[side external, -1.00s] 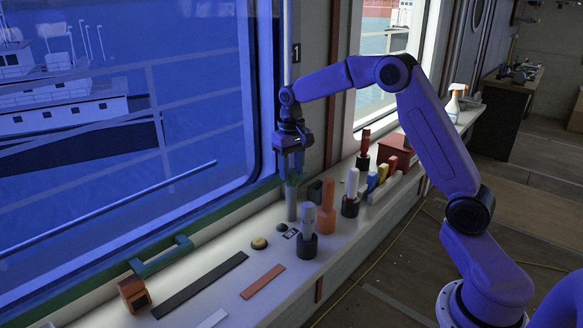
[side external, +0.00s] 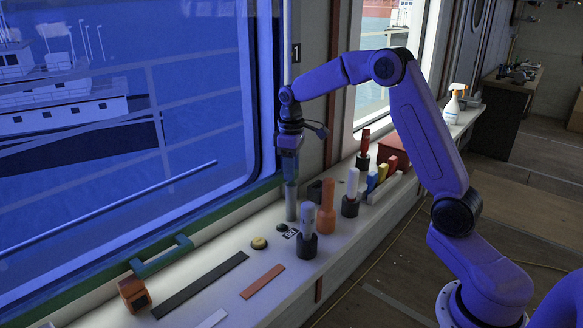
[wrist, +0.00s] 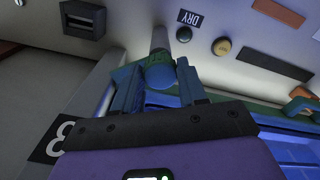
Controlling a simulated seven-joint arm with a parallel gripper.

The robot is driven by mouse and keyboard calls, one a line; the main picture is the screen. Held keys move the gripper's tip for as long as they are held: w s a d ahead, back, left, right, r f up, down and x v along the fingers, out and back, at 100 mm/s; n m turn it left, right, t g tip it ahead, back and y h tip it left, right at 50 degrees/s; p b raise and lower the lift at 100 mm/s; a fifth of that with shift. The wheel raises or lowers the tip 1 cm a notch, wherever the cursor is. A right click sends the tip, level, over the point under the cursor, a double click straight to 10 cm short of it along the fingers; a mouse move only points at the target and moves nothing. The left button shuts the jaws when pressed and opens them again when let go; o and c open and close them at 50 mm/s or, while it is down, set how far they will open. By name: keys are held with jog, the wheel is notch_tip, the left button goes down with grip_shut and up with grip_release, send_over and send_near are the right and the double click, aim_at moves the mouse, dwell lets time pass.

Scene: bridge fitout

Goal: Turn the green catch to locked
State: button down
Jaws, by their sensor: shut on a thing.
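The green catch (wrist: 175,57) sits on top of an upright grey post (side external: 291,204) near the window's right corner. My gripper (side external: 291,178) points straight down over the post. In the wrist view, its two fingers (wrist: 157,80) stand on either side of the catch and are shut on it. In the side view the fingers mostly hide the catch. Which way it points, and any locked mark, I cannot make out.
A black box (wrist: 83,18) is beside the post. A green handle (side external: 160,256) lies left along the sill. The window is behind.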

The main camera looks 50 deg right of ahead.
jog(key=n, duration=0.5)
jog(key=shift+r+n, duration=0.1)
jog(key=shift+n, duration=0.2)
jog(key=n, duration=0.4)
jog(key=shift+w+n, duration=0.1)
jog(key=shift+n, duration=0.3)
jog(key=c, duration=0.6)
grip_release()
notch_tip(320, 180, up, 17)
jog(key=shift+r, duration=0.15)
dwell(0.4)
